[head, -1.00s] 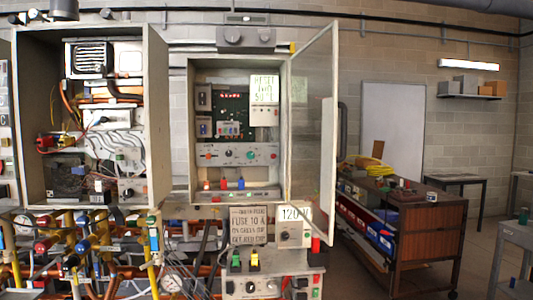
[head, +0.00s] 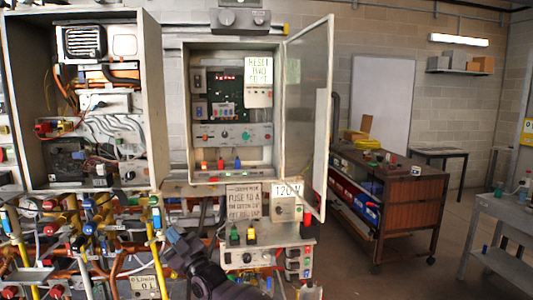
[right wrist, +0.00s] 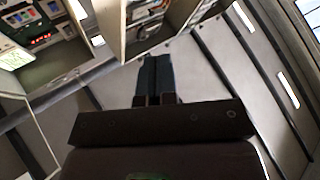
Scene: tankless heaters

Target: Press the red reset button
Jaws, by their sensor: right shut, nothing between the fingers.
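An open grey control cabinet (head: 186,115) hangs on the wall in the head view. Inside it are a green circuit board, a sign (head: 258,70) beginning "RESET", and a grey control strip (head: 233,134) with small coloured knobs or buttons. Small red and blue parts stand below the strip. Which red part is the reset button is too small to tell. My right gripper (head: 176,240) is below and left of the cabinet, apart from it. In the right wrist view its dark fingers (right wrist: 154,78) are together and empty, and the cabinet interior shows at upper left. My left gripper is not in view.
The cabinet's glass door (head: 306,110) stands open to the right. An open heater box (head: 153,100) is at left, above crowded pipes and valves. A grey box with switches (head: 265,257) sits below the cabinet. A brown workbench (head: 405,215) stands right, beside open floor.

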